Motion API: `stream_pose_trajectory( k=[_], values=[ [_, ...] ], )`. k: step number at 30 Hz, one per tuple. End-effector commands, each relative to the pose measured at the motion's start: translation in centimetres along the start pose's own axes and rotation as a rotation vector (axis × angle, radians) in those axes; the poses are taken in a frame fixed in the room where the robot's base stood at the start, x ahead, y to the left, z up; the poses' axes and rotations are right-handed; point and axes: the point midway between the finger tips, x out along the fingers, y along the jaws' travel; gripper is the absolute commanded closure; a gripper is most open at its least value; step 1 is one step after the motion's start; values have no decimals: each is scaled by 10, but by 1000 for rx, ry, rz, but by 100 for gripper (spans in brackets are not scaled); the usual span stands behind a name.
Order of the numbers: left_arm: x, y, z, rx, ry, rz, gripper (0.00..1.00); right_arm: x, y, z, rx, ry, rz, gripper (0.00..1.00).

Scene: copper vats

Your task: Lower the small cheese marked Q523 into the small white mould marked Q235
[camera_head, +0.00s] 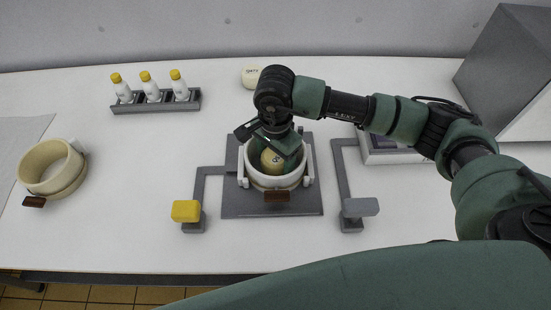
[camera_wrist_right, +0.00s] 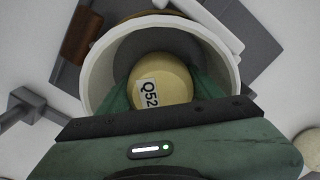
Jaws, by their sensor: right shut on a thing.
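A small pale yellow cheese (camera_head: 271,161) is held by my right gripper (camera_head: 281,163). In the right wrist view the cheese (camera_wrist_right: 160,80) has a white label reading "Q52", its end cut off. The gripper (camera_wrist_right: 163,92) is shut on it, with green fingers on both sides. A round white mould (camera_head: 246,174) with a brown tag stands on a grey plate; no mark on it is readable. The cheese is within the outline of the mould's opening (camera_wrist_right: 98,75). I cannot tell whether it touches the bottom. My left gripper is not in view.
A yellow block (camera_head: 186,211) and a grey block (camera_head: 360,207) stand on brackets beside the grey plate (camera_head: 235,207). A cream mould (camera_head: 47,178) is at left, a bottle rack (camera_head: 157,105) and another cheese (camera_head: 251,77) behind. A large grey box (camera_head: 510,65) stands at right.

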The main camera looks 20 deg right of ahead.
Motion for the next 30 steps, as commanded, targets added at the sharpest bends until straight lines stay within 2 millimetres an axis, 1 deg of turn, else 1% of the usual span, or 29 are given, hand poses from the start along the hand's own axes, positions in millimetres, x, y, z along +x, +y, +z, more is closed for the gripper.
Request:
stream_pose_trajectory(
  k=[4, 10, 11, 12, 13, 20, 23, 26, 30],
  values=[
    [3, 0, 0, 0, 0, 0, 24, 2, 0, 0, 0, 0, -1, 88],
    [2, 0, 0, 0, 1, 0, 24, 1, 0, 0, 0, 0, -1, 88],
    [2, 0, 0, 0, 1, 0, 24, 1, 0, 0, 0, 0, -1, 29],
    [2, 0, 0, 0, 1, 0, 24, 1, 0, 0, 0, 0, -1, 18],
    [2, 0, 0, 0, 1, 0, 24, 2, 0, 0, 0, 0, -1, 10],
    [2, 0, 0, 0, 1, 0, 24, 2, 0, 0, 1, 0, 0, 9],
    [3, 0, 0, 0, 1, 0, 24, -2, 0, 0, 0, 0, -1, 9],
    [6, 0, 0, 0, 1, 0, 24, -14, -1, 0, -1, 1, -5, 9],
    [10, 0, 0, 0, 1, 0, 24, -39, -2, -1, -1, 2, -6, 9]
  ],
)
